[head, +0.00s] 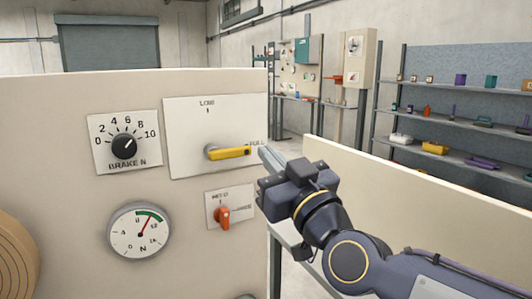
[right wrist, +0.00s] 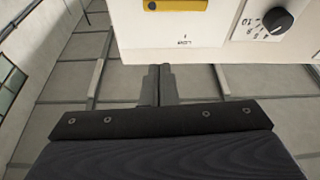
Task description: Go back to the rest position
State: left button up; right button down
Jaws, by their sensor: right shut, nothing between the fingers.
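My right gripper (head: 265,154) is shut and empty. It is just to the right of the yellow lever (head: 230,153), near the panel's right edge, with a small gap in the picture between fingertips and lever. The lever lies about level, its tip toward the FULL label. In the right wrist view the shut fingers (right wrist: 160,76) point toward the panel, and part of the yellow lever (right wrist: 176,5) shows at the top. My left gripper is not in view.
The beige panel (head: 70,200) carries a black brake knob (head: 123,146), a round gauge (head: 139,232) and an orange selector (head: 222,217). A brown coil (head: 15,260) is at the left edge. A low beige wall (head: 400,190) stands behind my right arm, with stocked shelves (head: 460,155) beyond.

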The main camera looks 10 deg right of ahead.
jog(key=shift+d, duration=0.1)
jog(key=s+d+f+m+g+h+p, duration=0.1)
jog(key=s+d+f+m+g+p, duration=0.1)
jog(key=s+f+g, duration=0.3)
jog(key=s+d+f+m+g+h+p, duration=0.1)
jog(key=s+d+f+g+p, duration=0.3)
jog(key=s+f, duration=0.5)
jog(key=s+d+f+m+g+h+p, duration=0.1)
jog(key=s+d+f+m+g+p, duration=0.2)
jog(key=s+f, duration=0.5)
notch_tip(320, 180, down, 4)
jog(key=d+g, duration=0.1)
jog(key=g, duration=0.1)
jog(key=shift+d+f+m+g+h+p, duration=0.15)
jog(key=shift+d+m+g+h+p, duration=0.15)
jog(key=shift+s, duration=0.1)
